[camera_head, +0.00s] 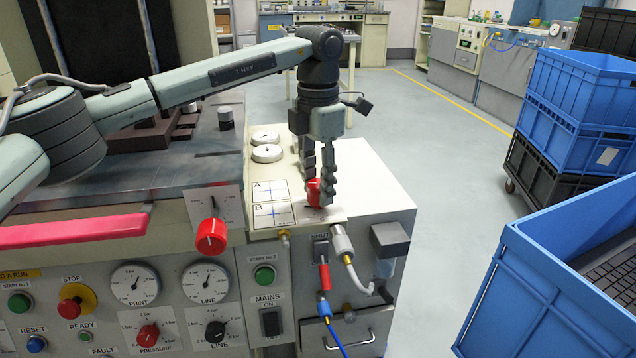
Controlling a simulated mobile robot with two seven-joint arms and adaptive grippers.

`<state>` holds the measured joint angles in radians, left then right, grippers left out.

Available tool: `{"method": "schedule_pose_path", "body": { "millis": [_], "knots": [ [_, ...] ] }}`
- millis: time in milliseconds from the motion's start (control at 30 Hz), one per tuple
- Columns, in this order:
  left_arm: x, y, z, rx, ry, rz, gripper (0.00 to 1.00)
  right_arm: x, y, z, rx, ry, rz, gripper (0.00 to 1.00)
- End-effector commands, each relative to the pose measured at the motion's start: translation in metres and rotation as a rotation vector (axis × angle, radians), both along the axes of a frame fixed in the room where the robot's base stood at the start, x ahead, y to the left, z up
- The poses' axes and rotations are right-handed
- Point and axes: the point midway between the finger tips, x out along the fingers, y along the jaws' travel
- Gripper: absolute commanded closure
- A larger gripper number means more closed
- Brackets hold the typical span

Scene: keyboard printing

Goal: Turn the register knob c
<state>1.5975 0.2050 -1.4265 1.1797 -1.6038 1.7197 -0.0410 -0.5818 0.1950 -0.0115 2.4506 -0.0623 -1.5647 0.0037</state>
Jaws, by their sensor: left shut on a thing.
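My left gripper (320,192) points straight down over the top of the machine's right-hand cabinet. Its fingers are shut on a small red knob (313,190), which shows partly between them. The knob stands on a light plate just right of the square plates marked A (270,191) and B (272,214). No letter C is readable; the fingers hide part of the knob and its plate. My right gripper is not in view.
Another red knob (211,236) sits on the front edge, above gauges and buttons. White round caps (266,153) lie behind plate A. A hose fitting (342,245) is just below the gripper. Blue crates (575,100) stand at right; the floor between is clear.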

Motion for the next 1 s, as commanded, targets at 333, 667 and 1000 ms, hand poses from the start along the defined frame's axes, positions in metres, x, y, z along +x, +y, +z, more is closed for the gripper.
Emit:
{"method": "schedule_pose_path", "body": {
  "millis": [333,667,1000],
  "knots": [
    [0.000,-0.001,0.000,-0.002,-0.001,-0.001,0.59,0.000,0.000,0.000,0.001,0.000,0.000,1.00],
    [0.000,0.000,0.000,-0.001,-0.001,-0.001,0.43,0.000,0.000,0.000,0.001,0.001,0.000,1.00],
    [0.001,-0.001,0.033,-0.002,-0.004,0.000,0.43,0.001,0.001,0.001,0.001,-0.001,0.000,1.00]
  ]
}}
